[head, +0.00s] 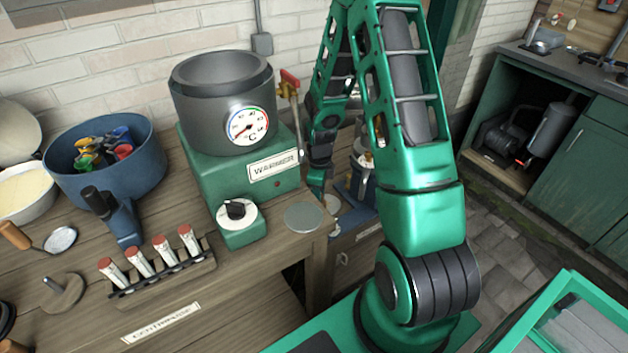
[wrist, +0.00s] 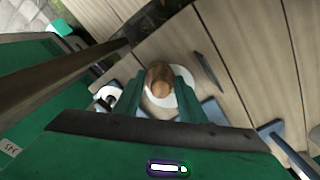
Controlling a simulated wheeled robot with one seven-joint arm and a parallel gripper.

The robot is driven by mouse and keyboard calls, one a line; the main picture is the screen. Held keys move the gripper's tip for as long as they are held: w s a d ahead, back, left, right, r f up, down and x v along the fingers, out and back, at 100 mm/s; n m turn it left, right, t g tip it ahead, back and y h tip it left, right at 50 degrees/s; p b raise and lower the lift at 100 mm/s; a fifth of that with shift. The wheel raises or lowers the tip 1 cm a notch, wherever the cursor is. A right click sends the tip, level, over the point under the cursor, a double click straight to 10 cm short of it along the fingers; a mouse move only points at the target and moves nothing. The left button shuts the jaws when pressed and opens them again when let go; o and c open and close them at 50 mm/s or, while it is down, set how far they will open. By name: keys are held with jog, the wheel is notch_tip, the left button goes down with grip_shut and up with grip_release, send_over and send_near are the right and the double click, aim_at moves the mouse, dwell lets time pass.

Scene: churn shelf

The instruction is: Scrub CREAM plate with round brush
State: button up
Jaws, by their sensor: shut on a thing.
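My gripper (wrist: 157,80) is shut on a brown rounded wooden knob, which looks like the handle of the round brush (wrist: 160,74), in the wrist view. A pale round rim shows around and below the knob; I cannot tell whether it is the brush head or a thing beneath it. In the head view my gripper (head: 318,178) is partly hidden, at the far right side of the warmer near the bench's end. No plate marked CREAM can be read in either view.
The green warmer (head: 240,165) with its grey pot and dial stands close left of my gripper. A red-handled tap (head: 290,85) sticks out beside it. A blue tub (head: 105,165) and a rack of tubes (head: 160,275) are further left. Open floor lies to the right.

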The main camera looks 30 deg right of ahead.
jog(key=shift+d+r, duration=0.1)
jog(key=shift+r, duration=4)
jog(key=shift+f, duration=0.25)
